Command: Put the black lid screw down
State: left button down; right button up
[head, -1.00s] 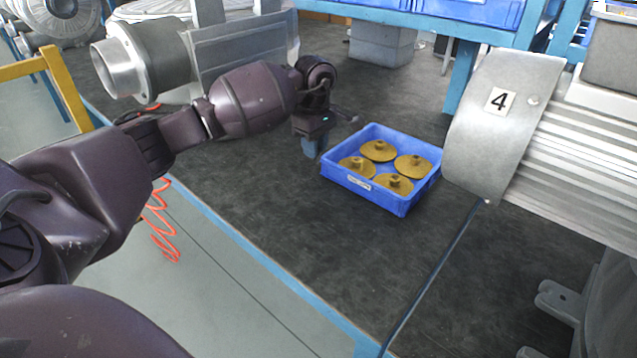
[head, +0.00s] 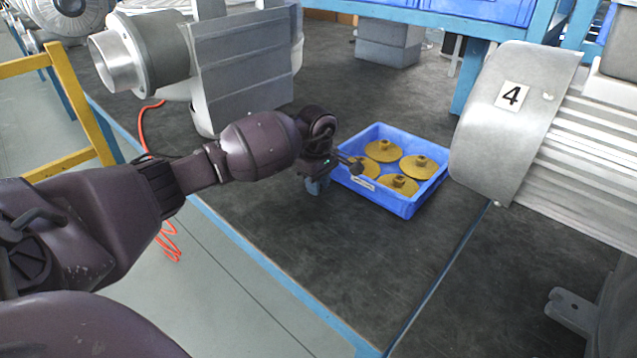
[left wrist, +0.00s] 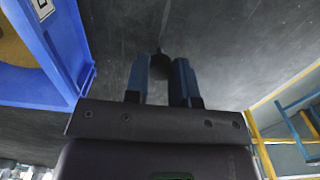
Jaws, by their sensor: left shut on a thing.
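My left gripper (head: 318,187) is low over the dark bench mat, just left of the blue crate. In the left wrist view its two blue fingers (left wrist: 161,75) are shut on the black lid screw (left wrist: 160,62), a small dark round piece with a thin tip pointing away. The screw is too small and covered to make out in the head view. I cannot tell whether it touches the mat. My right gripper is not in view.
A blue crate (head: 408,209) with several brass-coloured discs stands right of my left gripper. A grey blower (head: 243,70) is behind it. A machine housing marked 4 (head: 510,125) is at the right. The dark mat (head: 350,260) in front is clear.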

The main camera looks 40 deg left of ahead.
pick_arm(q)
jog(key=shift+r, duration=0.1)
jog(key=c, duration=1)
grip_release()
jog(key=shift+o, duration=0.2)
